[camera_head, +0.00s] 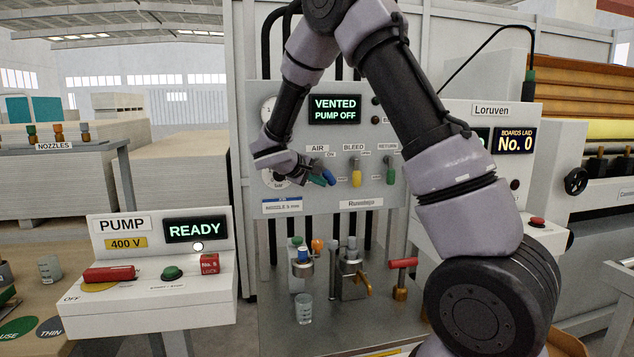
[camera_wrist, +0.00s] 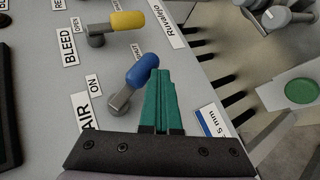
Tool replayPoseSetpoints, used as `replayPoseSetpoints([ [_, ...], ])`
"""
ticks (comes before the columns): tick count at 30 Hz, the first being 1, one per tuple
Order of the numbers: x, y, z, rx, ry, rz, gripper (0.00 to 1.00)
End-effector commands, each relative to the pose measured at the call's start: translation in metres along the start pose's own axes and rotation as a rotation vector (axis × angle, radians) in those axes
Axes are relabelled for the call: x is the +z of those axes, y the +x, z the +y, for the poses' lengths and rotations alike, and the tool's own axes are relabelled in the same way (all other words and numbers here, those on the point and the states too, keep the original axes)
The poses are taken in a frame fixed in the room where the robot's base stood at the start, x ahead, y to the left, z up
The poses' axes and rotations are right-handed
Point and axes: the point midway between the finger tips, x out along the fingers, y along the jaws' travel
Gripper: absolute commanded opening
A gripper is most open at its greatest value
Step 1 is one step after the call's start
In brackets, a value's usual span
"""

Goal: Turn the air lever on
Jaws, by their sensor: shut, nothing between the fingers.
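The air lever has a blue handle (camera_head: 329,177) on a grey pivot, below the AIR label on the upright panel (camera_head: 225,0). In the wrist view the blue handle (camera_wrist: 142,70) slants away from its grey pivot, beside the ON label. My gripper (camera_head: 318,180) is at the lever, and its green fingers (camera_wrist: 160,85) are together with nothing between them. The fingertips are right beside the blue handle and overlap its edge in the wrist view; I cannot tell whether they touch it. The display (camera_head: 335,109) reads VENTED, PUMP OFF.
The yellow bleed lever (camera_head: 356,178) and the green return lever (camera_head: 391,175) are to the right of the air lever. A pump box (camera_head: 150,300) reading READY stands at lower left. Nozzles, a glass beaker (camera_head: 304,309) and a red T-handle (camera_head: 403,264) are on the bench below.

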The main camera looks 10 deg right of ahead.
Motion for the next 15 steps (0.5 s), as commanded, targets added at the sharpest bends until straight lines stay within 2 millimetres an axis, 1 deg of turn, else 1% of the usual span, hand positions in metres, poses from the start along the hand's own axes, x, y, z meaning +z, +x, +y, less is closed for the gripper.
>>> replayPoseSetpoints([
  [5,0.004,0.005,0.001,0.138,-0.097,-0.036,0.00],
  [15,0.012,0.013,0.010,0.400,-0.275,-0.108,0.00],
])
